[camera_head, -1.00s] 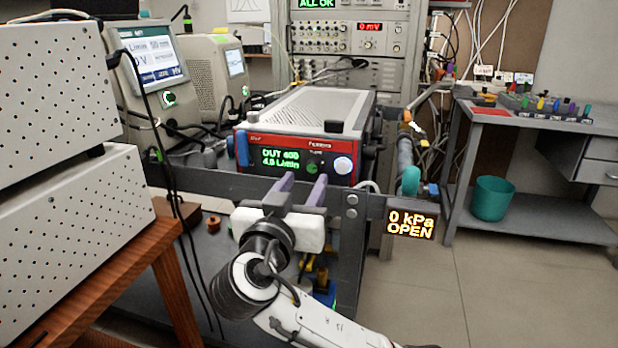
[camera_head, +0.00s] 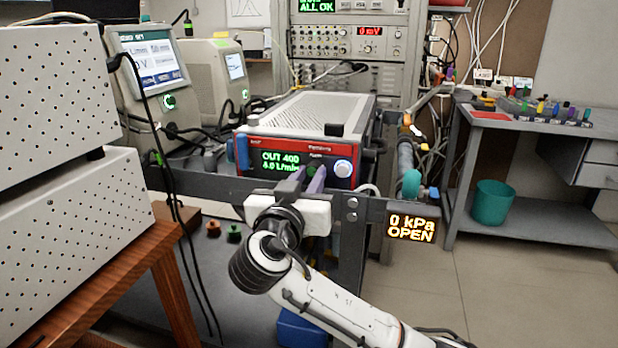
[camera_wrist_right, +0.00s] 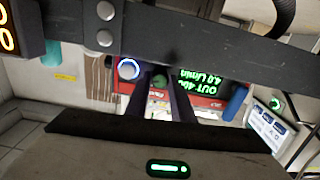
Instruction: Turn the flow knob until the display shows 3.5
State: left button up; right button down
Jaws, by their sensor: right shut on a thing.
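A red-fronted instrument (camera_head: 300,146) with a perforated top stands on a shelf in the middle of the head view. Its display (camera_head: 279,162) shows green text, which I read as OUT 400 and 4.0 L/min. It appears upside down in the right wrist view (camera_wrist_right: 199,80). The small green flow knob (camera_wrist_right: 158,80) sits beside the display. My right gripper (camera_head: 311,172) reaches over the front rail with its purple fingers shut on this knob. The fingers partly hide the knob in the head view. My left gripper is not in view.
A white knob with a blue ring (camera_head: 343,168) is close beside the flow knob. A dark rail (camera_head: 225,184) crosses in front of the instrument. An amber sign (camera_head: 411,228) reading 0 kPa OPEN hangs at its right. White perforated boxes (camera_head: 60,230) stand at the left.

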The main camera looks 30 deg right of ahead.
jog(key=shift+r+n+p, duration=0.1)
jog(key=shift+n+p, duration=0.6)
jog(key=shift+p, duration=0.1)
jog(key=shift+n+p, duration=1)
jog(key=shift+p, duration=0.05)
jog(key=shift+n+p, duration=0.95)
jog(key=shift+n, duration=0.05)
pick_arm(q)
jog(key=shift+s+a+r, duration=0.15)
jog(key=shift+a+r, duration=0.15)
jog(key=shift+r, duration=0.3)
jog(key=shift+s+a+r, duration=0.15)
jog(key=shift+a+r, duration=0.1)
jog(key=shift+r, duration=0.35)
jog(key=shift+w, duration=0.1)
pick_arm(e)
jog(key=shift+s+n, duration=0.1)
jog(key=shift+n, duration=0.2)
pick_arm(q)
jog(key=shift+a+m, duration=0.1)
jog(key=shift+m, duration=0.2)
pick_arm(e)
jog(key=c, duration=1.5)
grip_release()
jog(key=shift+c, duration=0.2)
